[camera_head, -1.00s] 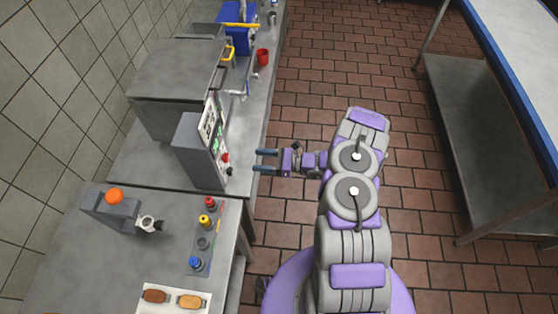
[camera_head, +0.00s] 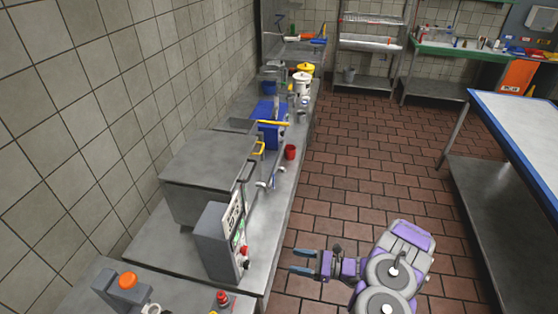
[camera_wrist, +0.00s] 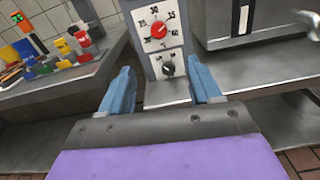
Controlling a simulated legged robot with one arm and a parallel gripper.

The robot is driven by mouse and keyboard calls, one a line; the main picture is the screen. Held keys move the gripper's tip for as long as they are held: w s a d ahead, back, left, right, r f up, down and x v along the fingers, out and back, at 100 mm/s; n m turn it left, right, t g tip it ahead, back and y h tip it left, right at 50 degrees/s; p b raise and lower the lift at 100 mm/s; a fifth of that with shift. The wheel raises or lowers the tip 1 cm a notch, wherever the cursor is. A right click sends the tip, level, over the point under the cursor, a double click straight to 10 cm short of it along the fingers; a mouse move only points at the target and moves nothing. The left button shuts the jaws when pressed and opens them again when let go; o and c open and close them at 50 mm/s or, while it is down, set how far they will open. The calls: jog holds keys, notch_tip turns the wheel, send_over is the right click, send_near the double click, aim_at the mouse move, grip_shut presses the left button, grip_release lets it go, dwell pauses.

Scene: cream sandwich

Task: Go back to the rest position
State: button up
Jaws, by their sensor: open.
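My gripper (camera_head: 303,262) is at the lower middle of the head view, over the floor just right of the counter edge. Its two blue fingers are apart with nothing between them. In the wrist view my gripper (camera_wrist: 163,92) faces a control box with a red dial and a black dial (camera_wrist: 160,38). The same control box (camera_head: 217,243) stands on the counter (camera_head: 150,242) to the left of my fingers in the head view. The fingers look apart from the box. My purple and grey arm is folded at the lower right.
A grey metal appliance (camera_head: 205,177) stands behind the control box. A red cup (camera_head: 290,152) and a blue container (camera_head: 270,134) stand farther along the counter. A device with an orange button (camera_head: 127,281) is at the lower left. A table (camera_head: 515,125) stands right; tiled floor (camera_head: 365,160) between is clear.

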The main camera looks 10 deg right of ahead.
jog(key=s+a+r+n+g, duration=0.1)
jog(key=a+r+n+g, duration=0.3)
jog(key=r, duration=0.3)
jog(key=s+a+r+n+g, duration=0.2)
jog(key=a+r+n+g, duration=0.15)
jog(key=r, duration=0.35)
jog(key=s+a+r+n+g+h+b, duration=0.2)
jog(key=s+a+r+n+g+h, duration=0.2)
jog(key=s+r+n, duration=0.45)
jog(key=s+d+r+n+t+h, duration=0.1)
jog(key=s+d+r+n+h, duration=0.1)
jog(key=s, duration=0.5)
jog(key=s+d+r+n+t+h+b, duration=0.1)
jog(key=s+d+r+n+h, duration=0.1)
jog(key=s+d+h, duration=0.3)
jog(key=s+d+r+n+t+h, duration=0.1)
jog(key=s+d+r+n+h, duration=0.1)
jog(key=s+h, duration=0.4)
jog(key=s+d+r, duration=0.1)
jog(key=s+d, duration=0.1)
jog(key=s, duration=0.2)
jog(key=shift+s+d+r+n+b, duration=0.25)
jog(key=shift+s+r+n+b, duration=0.05)
jog(key=shift+n, duration=0.1)
jog(key=shift+t, duration=0.25)
